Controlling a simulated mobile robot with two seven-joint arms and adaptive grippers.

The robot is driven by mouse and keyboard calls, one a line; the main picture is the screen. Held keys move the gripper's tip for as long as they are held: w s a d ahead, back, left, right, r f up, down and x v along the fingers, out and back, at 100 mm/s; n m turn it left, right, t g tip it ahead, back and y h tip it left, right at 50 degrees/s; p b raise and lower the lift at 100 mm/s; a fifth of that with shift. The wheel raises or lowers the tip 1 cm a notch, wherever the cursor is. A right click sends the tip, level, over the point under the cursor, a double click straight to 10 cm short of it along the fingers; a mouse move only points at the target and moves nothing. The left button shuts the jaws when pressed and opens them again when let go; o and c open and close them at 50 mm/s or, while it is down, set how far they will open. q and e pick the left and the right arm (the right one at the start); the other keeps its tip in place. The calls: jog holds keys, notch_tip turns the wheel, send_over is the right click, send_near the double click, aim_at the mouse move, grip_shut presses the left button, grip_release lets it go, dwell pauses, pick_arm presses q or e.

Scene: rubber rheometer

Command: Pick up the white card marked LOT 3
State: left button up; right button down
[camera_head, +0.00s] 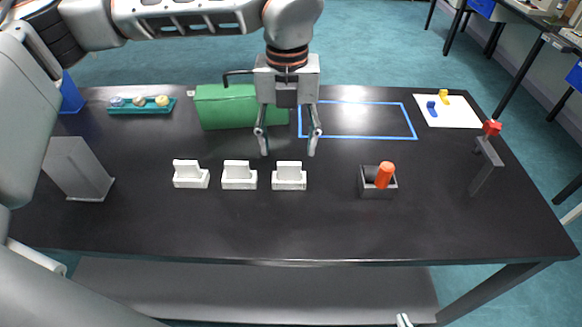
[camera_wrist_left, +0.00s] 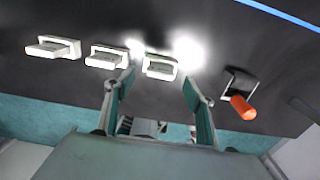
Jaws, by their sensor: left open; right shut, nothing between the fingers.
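Three white cards stand in white holders in a row at the table's front middle: a left card (camera_head: 190,167), a middle card (camera_head: 238,168) and a right card (camera_head: 289,169). No LOT marking is legible, so I cannot tell which is LOT 3. My left gripper (camera_head: 288,153) is open and empty, pointing down just behind and above the right card. In the left wrist view the right card (camera_wrist_left: 160,66) shows beyond and between the open fingers (camera_wrist_left: 157,92). My right gripper (camera_head: 403,320) shows only as small tips at the bottom edge, shut and empty.
A grey box with an orange-red cylinder (camera_head: 385,174) stands right of the cards. A green box (camera_head: 225,107) is behind them. A grey plate (camera_head: 78,168) stands at left, and a post with a red top (camera_head: 491,128) at right. The blue-outlined area (camera_head: 365,120) is clear.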

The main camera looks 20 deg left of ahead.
aim_at(289, 163)
pick_arm(q)
notch_tip(289, 163, down, 6)
jog(key=shift+s+d+r, duration=0.1)
jog(key=shift+d+r, duration=0.05)
jog(key=c, duration=1)
